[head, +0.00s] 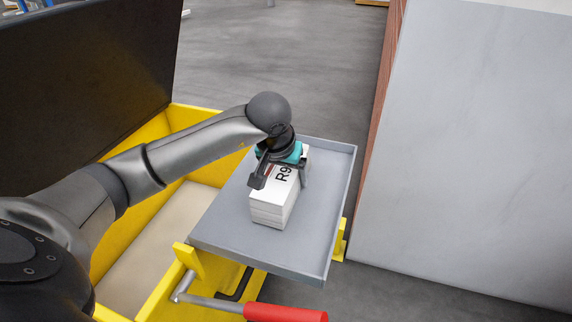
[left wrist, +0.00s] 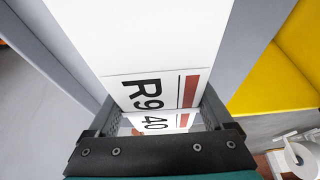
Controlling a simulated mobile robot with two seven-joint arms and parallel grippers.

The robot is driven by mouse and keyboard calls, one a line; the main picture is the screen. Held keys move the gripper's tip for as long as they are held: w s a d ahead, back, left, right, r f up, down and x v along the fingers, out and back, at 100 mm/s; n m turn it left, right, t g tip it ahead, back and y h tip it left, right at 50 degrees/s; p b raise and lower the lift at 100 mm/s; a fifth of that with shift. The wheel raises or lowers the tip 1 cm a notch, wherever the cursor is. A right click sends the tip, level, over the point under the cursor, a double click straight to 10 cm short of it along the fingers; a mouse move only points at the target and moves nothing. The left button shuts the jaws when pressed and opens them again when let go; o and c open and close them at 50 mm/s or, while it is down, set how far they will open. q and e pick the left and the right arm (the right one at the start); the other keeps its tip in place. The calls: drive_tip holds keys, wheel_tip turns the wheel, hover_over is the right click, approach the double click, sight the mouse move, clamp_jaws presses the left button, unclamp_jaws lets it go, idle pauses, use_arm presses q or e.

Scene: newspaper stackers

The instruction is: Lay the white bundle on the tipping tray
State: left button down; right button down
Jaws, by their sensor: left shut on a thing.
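The white bundle (head: 268,217), a block of stacked white sheets with a black "R9" label, is over the middle of the grey tipping tray (head: 225,215). In the left wrist view the bundle (left wrist: 150,45) fills the middle and its label reads "R940" beside a red-brown bar. My left gripper (head: 280,179) reaches down from above and is shut on the bundle, one finger on each side. The bundle looks level and its base appears at the tray surface, but I cannot tell whether it touches. My right gripper is not in view.
The tray has low raised rims and bare room around the bundle. A yellow bin (head: 185,120) with a dark raised panel (head: 85,70) stands left of it. A lever with a red handle (head: 285,313) sticks out in front. A large grey slab (head: 470,150) stands to the right.

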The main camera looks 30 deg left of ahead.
use_arm(q)
drive_tip(key=shift+w, duration=0.1)
idle(0.3)
unclamp_jaws()
drive_tip(key=shift+r, duration=0.25)
drive_tip(key=v, duration=0.4)
drive_tip(key=p+v, duration=0.1)
drive_tip(key=v, duration=0.2)
drive_tip(key=p+v, duration=0.1)
drive_tip(key=v, duration=0.3)
drive_tip(key=shift+s+d+r, duration=0.1)
drive_tip(key=shift+s+r, duration=0.15)
drive_tip(key=shift+s, duration=0.15)
